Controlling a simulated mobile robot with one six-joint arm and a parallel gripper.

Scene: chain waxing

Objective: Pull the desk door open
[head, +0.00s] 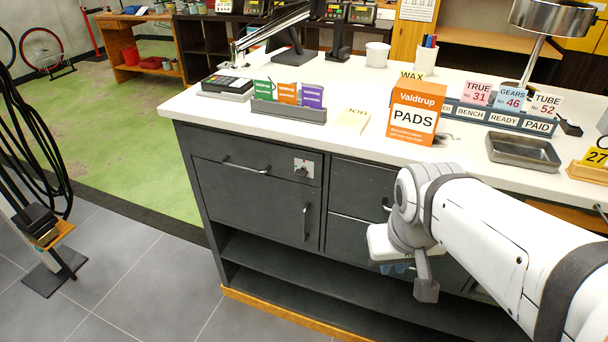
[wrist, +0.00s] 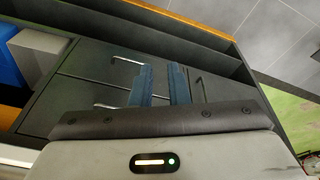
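The desk door (head: 255,205) is the dark grey panel at the lower left of the desk front, with an upright bar handle (head: 305,222) near its right edge. It looks closed. In the wrist view, a bar that looks like this handle (wrist: 201,88) shows just right of the fingers, not between them. My gripper (head: 398,268) is right of the door in the head view, in front of the drawers, mostly hidden by my arm. In the wrist view, my gripper (wrist: 160,84) has two blue fingers apart with nothing between them.
A drawer with a horizontal handle (head: 245,167) and a lock plate (head: 303,168) is above the door. Drawer handles (wrist: 128,60) lie left of the fingers in the wrist view. An open shelf (head: 300,285) runs below. Grey tiled floor (head: 160,285) is free at left.

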